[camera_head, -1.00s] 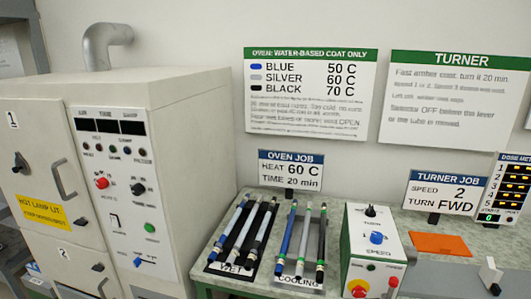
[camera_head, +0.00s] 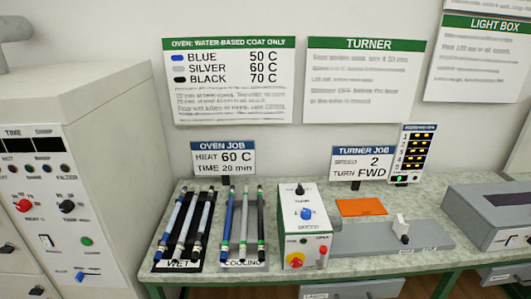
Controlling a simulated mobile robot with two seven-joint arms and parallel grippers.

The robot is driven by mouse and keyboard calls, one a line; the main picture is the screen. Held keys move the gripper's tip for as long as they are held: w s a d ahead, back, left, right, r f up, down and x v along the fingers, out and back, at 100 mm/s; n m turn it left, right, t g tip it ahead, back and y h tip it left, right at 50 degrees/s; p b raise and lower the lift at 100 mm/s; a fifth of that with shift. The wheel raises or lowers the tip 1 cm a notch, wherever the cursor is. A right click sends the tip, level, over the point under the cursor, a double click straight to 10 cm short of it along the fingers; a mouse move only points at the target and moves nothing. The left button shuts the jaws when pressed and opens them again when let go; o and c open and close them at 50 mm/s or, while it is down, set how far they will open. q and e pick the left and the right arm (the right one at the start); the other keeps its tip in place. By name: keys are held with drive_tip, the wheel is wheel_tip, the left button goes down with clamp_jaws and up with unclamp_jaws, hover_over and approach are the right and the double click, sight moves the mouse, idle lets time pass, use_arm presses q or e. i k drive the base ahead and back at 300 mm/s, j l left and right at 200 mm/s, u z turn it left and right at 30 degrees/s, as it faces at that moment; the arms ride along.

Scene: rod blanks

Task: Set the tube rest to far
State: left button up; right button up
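A grey base plate (camera_head: 365,242) lies on the bench right of the turner control box. A small white upright block with a dark knob or foot (camera_head: 401,228) stands on its right part; this looks like the tube rest. Small labels sit at the plate's front edge near it, too small to read. The turner control box (camera_head: 306,240) has a blue dial, a black switch at its top and a red button on a yellow base. Neither of my grippers is in view.
Rods lie on the WET rack (camera_head: 161,264) and the COOLING rack (camera_head: 243,263) to the left. An orange mat (camera_head: 360,207) lies behind the plate. A grey box (camera_head: 490,215) stands at the right. The oven cabinet (camera_head: 110,140) is at far left. Signs hang on the wall.

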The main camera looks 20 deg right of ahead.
sight(400, 228)
drive_tip(key=z, duration=1.75)
